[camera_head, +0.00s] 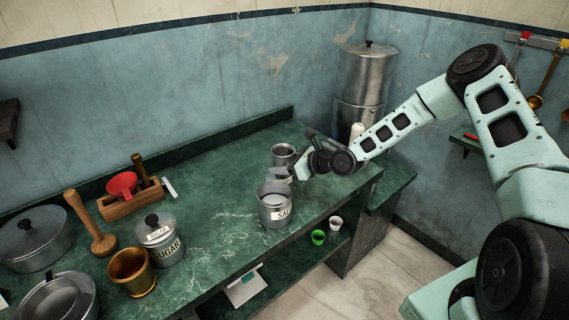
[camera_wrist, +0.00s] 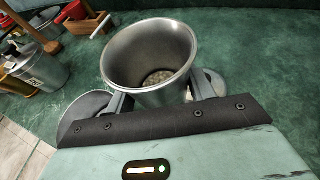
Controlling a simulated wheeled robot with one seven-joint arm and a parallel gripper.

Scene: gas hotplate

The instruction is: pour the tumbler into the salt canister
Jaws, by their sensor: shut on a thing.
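The tumbler (camera_wrist: 150,55) is a grey metal cup with a wide open mouth. In the wrist view it stands between my fingers, and pale grainy contents show at its bottom. My gripper (camera_wrist: 155,95) is shut on it, with a finger on each side. In the head view the tumbler (camera_head: 284,151) looks close to upright, behind the salt canister. My gripper (camera_head: 291,170) reaches it from the right. The salt canister (camera_head: 273,212) is a metal pot with a SALT label, standing open near the counter's front edge. Its inside bottom cannot be made out.
The sugar canister (camera_head: 160,242), lidded, stands to the left beside a brass pot (camera_head: 131,271). A wooden pestle (camera_head: 97,232), a wooden box with a red funnel (camera_head: 123,185) and pans lie further left. A tall metal urn (camera_head: 362,85) is behind. Counter left of the salt canister is clear.

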